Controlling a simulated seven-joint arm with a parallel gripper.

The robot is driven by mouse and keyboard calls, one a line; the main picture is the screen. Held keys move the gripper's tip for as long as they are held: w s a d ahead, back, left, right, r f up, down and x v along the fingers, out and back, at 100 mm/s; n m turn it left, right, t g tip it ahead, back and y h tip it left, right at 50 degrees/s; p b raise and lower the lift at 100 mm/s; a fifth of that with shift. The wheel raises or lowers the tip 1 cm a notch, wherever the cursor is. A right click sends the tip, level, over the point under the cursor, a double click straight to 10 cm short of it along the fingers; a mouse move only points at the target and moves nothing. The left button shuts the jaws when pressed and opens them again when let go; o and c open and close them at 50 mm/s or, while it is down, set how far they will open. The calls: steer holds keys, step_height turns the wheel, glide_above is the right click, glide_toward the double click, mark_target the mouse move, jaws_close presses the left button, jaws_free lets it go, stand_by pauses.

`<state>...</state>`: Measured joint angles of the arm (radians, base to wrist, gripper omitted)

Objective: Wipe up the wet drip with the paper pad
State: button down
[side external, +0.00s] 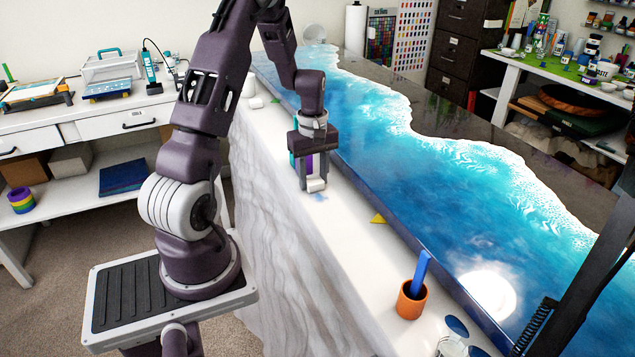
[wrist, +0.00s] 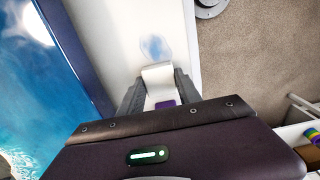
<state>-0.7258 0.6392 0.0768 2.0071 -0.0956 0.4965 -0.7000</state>
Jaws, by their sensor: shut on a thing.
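My gripper (side external: 309,178) points down over the white bench strip (side external: 345,233) beside the blue resin slab. It is shut on the white paper pad (side external: 317,185), which pokes out at the fingertips; a purple part (side external: 309,164) shows between the fingers. In the wrist view the pad (wrist: 158,76) sits between the grey fingers. The wet drip (side external: 320,197) is a pale blue smear on the white surface, just in front of the pad. In the wrist view the drip (wrist: 155,47) lies just beyond the pad's end. I cannot tell whether the pad touches the surface.
The blue resin slab (side external: 440,190) runs along the strip's right side. A yellow triangle (side external: 378,219) lies near its edge. Nearer the camera stand an orange cup (side external: 410,301) with a blue stick (side external: 421,271) and a clear jar (side external: 451,347). The strip between drip and cup is mostly clear.

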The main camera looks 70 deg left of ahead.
steer(key=shift+d+f, duration=0.1)
steer(key=shift+d, duration=3.15)
step_height(320, 180, up, 8)
steer(key=r, duration=0.2)
glide_above(342, 225)
step_height(342, 225, down, 10)
steer(key=shift+r, duration=0.15)
steer(key=c, duration=0.8)
jaws_free()
steer(key=shift+c, duration=0.2)
